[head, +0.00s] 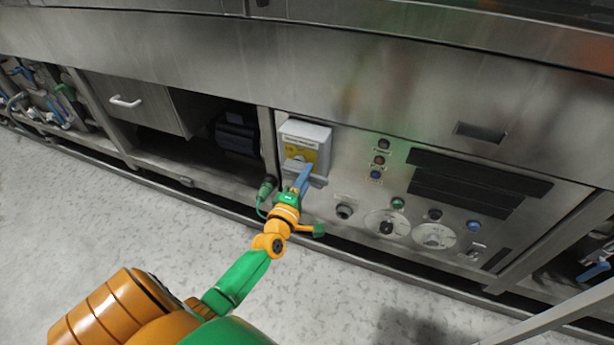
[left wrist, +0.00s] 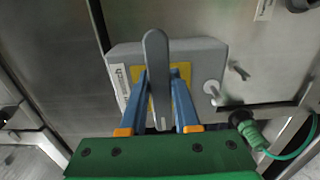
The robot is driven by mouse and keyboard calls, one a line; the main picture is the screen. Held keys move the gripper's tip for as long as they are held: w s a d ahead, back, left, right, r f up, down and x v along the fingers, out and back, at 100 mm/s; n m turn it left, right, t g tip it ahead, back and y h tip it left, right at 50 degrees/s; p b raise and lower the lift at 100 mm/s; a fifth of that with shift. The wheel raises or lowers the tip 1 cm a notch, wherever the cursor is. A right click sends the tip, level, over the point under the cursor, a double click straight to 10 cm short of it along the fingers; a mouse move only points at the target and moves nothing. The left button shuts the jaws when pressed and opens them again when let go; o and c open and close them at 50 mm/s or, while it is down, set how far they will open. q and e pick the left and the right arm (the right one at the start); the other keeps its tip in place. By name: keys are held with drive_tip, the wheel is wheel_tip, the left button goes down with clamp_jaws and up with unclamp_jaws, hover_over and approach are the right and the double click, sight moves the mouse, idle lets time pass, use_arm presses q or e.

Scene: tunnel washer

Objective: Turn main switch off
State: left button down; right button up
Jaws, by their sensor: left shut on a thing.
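The main switch is a light grey box (head: 307,132) with a yellow plate (head: 294,152) on the control panel. It also shows in the left wrist view (left wrist: 207,56), with a long grey lever (left wrist: 156,50) across the yellow plate. My left gripper (head: 304,176) is at the front of the box. In the left wrist view its blue fingers (left wrist: 158,78) stand on either side of the lever, shut on it. In the head view the fingers hide most of the lever. My right gripper is in neither view.
Right of the switch, the panel (head: 350,170) carries coloured buttons, two round dials (head: 386,225) and dark slats (head: 470,184). An open recess (head: 215,145) lies further left. The floor in front is clear.

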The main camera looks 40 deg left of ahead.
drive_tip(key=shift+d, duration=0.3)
use_arm(q)
drive_tip(key=c, duration=0.6)
unclamp_jaws()
drive_tip(key=shift+c, duration=0.2)
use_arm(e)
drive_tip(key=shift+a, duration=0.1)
use_arm(q)
drive_tip(key=shift+s, duration=0.1)
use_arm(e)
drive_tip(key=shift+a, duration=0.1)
use_arm(q)
drive_tip(key=p+v, duration=0.1)
drive_tip(key=v, duration=0.6)
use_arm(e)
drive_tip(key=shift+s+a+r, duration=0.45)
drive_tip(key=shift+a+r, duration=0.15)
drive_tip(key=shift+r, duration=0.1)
use_arm(q)
drive_tip(key=shift+f, duration=0.1)
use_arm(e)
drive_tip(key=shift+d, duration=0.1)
